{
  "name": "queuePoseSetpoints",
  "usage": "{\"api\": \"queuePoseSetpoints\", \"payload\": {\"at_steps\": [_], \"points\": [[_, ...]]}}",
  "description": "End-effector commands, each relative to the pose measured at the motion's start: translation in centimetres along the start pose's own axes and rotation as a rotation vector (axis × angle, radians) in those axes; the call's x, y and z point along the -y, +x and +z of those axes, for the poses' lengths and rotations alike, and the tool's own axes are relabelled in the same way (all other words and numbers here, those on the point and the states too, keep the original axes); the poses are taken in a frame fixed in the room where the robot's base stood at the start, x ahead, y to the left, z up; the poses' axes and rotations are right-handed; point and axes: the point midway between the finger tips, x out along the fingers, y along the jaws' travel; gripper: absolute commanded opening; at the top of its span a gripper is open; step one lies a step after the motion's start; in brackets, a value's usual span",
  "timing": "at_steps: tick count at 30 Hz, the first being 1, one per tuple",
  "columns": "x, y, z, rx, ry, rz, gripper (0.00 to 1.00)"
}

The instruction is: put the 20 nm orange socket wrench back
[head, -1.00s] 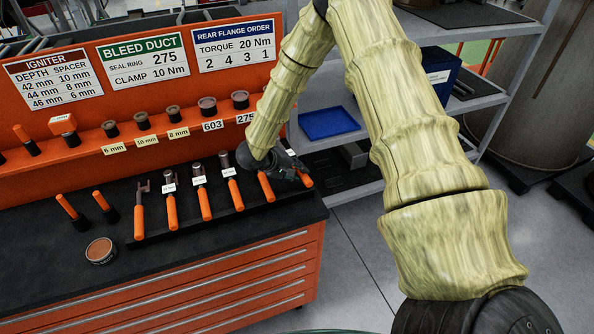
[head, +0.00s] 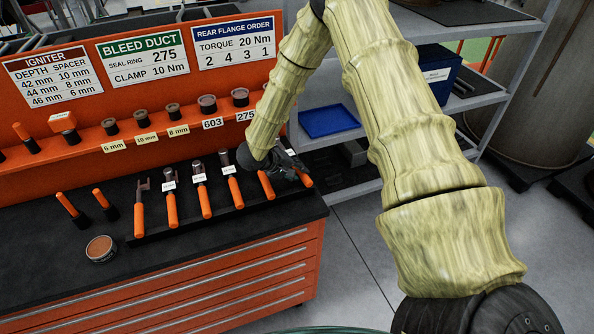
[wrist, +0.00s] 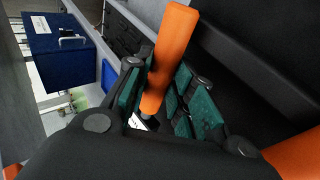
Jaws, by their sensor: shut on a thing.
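An orange-handled wrench (head: 304,177) is at the right end of the black tool rack (head: 240,205) on the bench. My gripper (wrist: 155,95) is shut on its orange handle (wrist: 172,55), between the green finger pads. In the head view my gripper (head: 285,168) is low over the right end of the rack and hides part of this wrench. Its label is too small to read. I cannot tell if the wrench rests fully in the rack. Another orange handle (head: 267,186) lies just left of it, and an orange handle (wrist: 295,157) shows at lower right in the wrist view.
Several orange-handled tools (head: 204,202) fill the rack leftward. A round tin (head: 100,248) and two short orange-handled tools stand left on the bench. An orange back panel (head: 150,90) with signs and a ledge rises behind. A shelf with a blue tray (head: 328,121) is at right.

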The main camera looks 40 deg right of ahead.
Motion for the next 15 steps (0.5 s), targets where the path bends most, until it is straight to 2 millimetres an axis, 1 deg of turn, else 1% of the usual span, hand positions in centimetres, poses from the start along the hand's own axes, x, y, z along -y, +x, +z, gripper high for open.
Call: {"api": "queuePoseSetpoints", "payload": {"at_steps": [15], "points": [[0.39, 0.39, 0.02, -0.001, 0.001, 0.000, 0.00]]}}
